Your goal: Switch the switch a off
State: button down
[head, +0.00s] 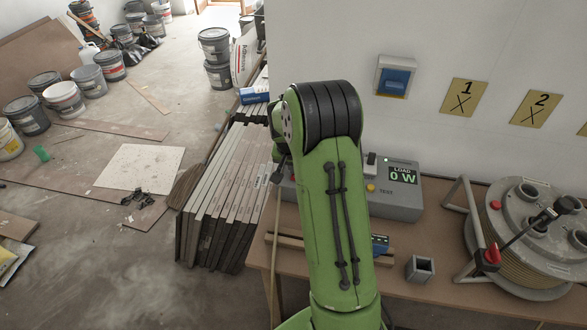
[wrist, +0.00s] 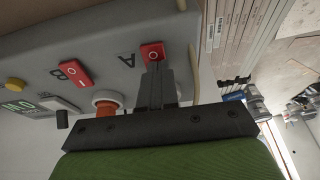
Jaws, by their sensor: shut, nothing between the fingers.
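Switch A (wrist: 152,50) is a red rocker on the grey test box (wrist: 110,40), beside a letter A in the wrist view. A white O mark shows on it; I cannot tell which way it is tilted. My gripper (wrist: 156,70) is shut and empty, with its fingertips right at the edge of switch A. Whether they touch it is unclear. Switch B (wrist: 75,73), also red, shows a white I mark.
An orange knob (wrist: 107,98) and a yellow button (wrist: 15,84) are on the same box. A cable reel (head: 525,235) and a small grey block (head: 420,268) stand on the bench. Tile stacks (head: 222,200) stand left of the bench.

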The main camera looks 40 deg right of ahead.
jog(key=shift+w+d, duration=0.1)
jog(key=shift+r, duration=0.1)
jog(key=shift+r, duration=0.3)
jog(key=r+p, duration=0.1)
jog(key=r, duration=0.1)
jog(key=r+p, duration=0.1)
jog(key=p, duration=0.1)
jog(key=shift+a+r, duration=0.2)
jog(key=shift+r, duration=0.2)
jog(key=s+a+r, duration=0.4)
jog(key=r, duration=0.3)
jog(key=shift+a+r+p, duration=0.15)
jog(key=shift+r+p, duration=0.15)
jog(key=shift+r, duration=0.05)
jog(key=shift+s, duration=0.1)
